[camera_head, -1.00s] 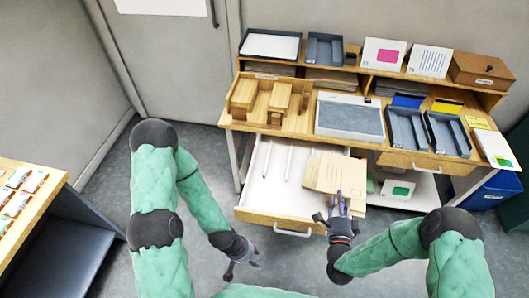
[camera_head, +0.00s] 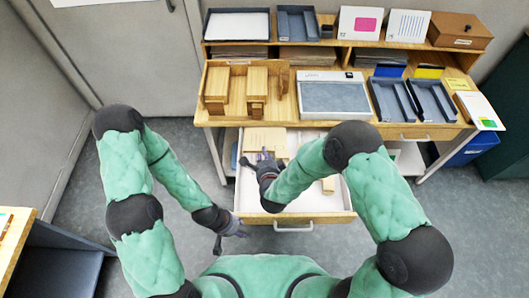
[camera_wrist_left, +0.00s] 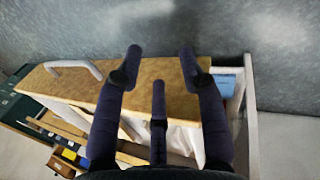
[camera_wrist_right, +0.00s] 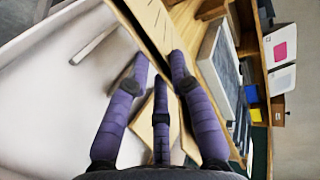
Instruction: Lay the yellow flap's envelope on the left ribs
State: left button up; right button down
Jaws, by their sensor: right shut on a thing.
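My right gripper (camera_head: 262,160) is shut on a tan envelope (camera_head: 266,139) and holds it over the back left of the open drawer (camera_head: 290,215). In the right wrist view the envelope (camera_wrist_right: 150,18) is tilted, its edge between the fingers (camera_wrist_right: 160,62). No yellow flap shows on it. A white rib (camera_wrist_right: 95,45) shows on the drawer floor there; my right arm hides most ribs in the head view. More tan paper (camera_head: 328,185) shows beside my arm. My left gripper (camera_head: 230,242) is open and empty by the drawer's front left corner; its fingers (camera_wrist_left: 160,55) are apart.
Two dark trays (camera_head: 390,98) with blue (camera_head: 390,71) and yellow (camera_head: 428,71) cards behind them stand on the desk's right. A grey-topped device (camera_head: 334,98) and wooden blocks (camera_head: 228,85) stand to their left. The drawer's front handle (camera_head: 293,227) sticks out.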

jog(key=w+f+b, duration=0.6)
jog(key=f+b, duration=0.3)
jog(key=f, duration=0.1)
jog(key=shift+f, duration=0.35)
dwell(0.3)
jog(key=c, duration=1)
grip_release()
jog(key=shift+s, duration=0.1)
jog(key=v, duration=1.2)
